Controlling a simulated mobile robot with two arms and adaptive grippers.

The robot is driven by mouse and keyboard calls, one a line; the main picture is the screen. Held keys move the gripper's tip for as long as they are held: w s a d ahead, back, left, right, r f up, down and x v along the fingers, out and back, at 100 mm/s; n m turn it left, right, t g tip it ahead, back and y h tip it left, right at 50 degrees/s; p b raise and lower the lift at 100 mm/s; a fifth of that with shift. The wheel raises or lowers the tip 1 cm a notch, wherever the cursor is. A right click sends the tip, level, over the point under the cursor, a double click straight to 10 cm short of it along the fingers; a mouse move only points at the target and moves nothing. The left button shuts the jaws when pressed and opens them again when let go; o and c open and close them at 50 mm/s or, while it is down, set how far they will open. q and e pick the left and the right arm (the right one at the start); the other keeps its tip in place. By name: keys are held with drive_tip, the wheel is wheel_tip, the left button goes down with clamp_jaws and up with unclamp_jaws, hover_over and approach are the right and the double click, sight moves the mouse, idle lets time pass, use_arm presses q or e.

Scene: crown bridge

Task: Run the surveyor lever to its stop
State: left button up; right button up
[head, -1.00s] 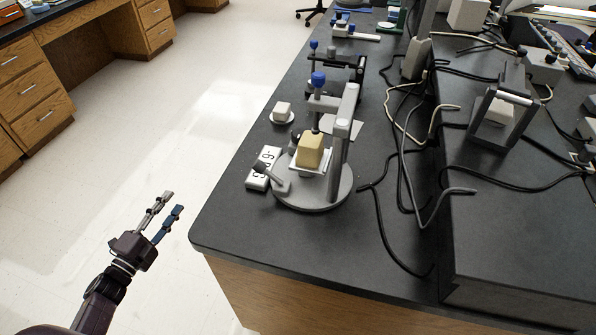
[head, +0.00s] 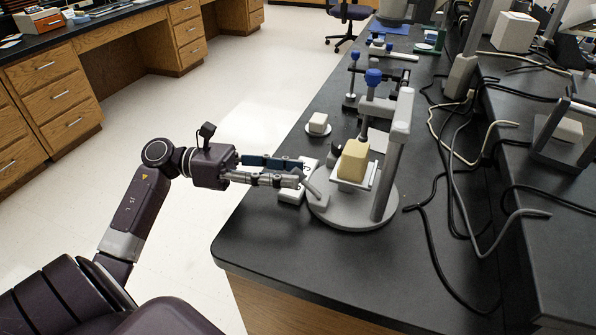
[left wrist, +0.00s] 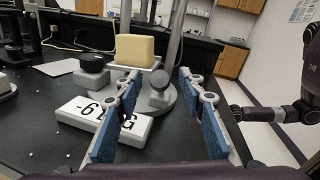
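The surveyor stands on the dark bench, with a round grey base (head: 345,218), an upright column (head: 390,165) and a yellow block (head: 353,160) on a small white plate. Its grey lever (head: 314,190) juts up and left from the base's front left. My left gripper (head: 300,172) reaches in from the left, fingers open around the lever's end. In the left wrist view, the lever's dark round knob (left wrist: 158,97) shows between the two blue-padded fingers (left wrist: 160,108), with gaps on both sides. Part of my right arm shows at the right there; its gripper end (left wrist: 242,112) is small and partly hidden.
A white readout plate (left wrist: 104,119) with black characters lies under the fingers, beside the base. A small white block on a round dish (head: 318,125) stands behind. Other stands and loose cables (head: 455,180) crowd the back and right. The front bench corner is clear.

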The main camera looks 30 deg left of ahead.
use_arm(q)
drive_tip(key=shift+x, duration=1.05)
use_arm(e)
drive_tip(key=shift+s+f, duration=0.2)
drive_tip(key=shift+f, duration=0.2)
use_arm(q)
drive_tip(key=shift+c, duration=0.5)
clamp_jaws()
